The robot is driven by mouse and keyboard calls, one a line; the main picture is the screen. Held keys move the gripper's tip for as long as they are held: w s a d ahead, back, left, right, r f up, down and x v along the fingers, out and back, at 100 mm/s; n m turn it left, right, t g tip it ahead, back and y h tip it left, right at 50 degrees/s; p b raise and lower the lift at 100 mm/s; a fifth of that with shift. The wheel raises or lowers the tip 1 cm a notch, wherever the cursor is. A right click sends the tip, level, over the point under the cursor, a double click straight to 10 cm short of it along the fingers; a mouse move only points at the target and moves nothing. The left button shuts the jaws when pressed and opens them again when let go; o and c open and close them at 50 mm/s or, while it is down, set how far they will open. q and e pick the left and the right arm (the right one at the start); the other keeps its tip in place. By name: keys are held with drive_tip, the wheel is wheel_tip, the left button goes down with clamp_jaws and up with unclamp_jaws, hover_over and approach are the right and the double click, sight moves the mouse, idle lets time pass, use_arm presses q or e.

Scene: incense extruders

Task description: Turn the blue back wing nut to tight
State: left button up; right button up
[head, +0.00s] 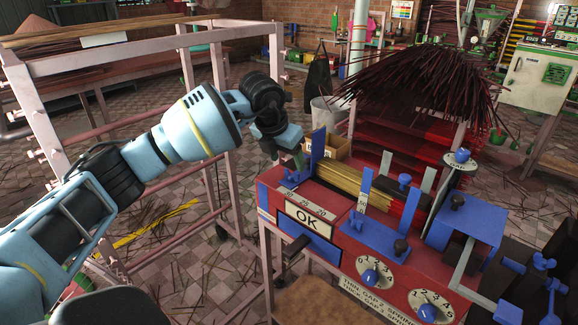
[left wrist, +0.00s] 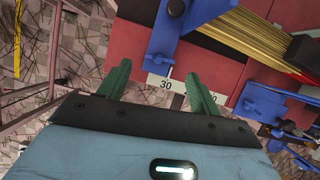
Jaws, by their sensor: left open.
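The back wing nut (left wrist: 164,70) is a small blue piece at the foot of a blue upright bracket (left wrist: 175,35), above a white "30" label. In the left wrist view it lies between the two green fingertips of my left gripper (left wrist: 158,76), which is open with gaps on both sides. I cannot tell whether the fingertips are at its height. In the head view my left gripper (head: 298,160) is over the back left corner of the red extruder machine (head: 270,200); the nut is small there, beside the bracket (head: 318,145). My right gripper is out of view.
A second blue bracket (head: 363,187) and blue wing nut (left wrist: 262,101) stand along the machine, with yellow sticks (head: 345,177) between the brackets. A pink rack frame (head: 225,150) stands at left.

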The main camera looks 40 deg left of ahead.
use_arm(q)
drive_tip(key=shift+v, duration=1.4)
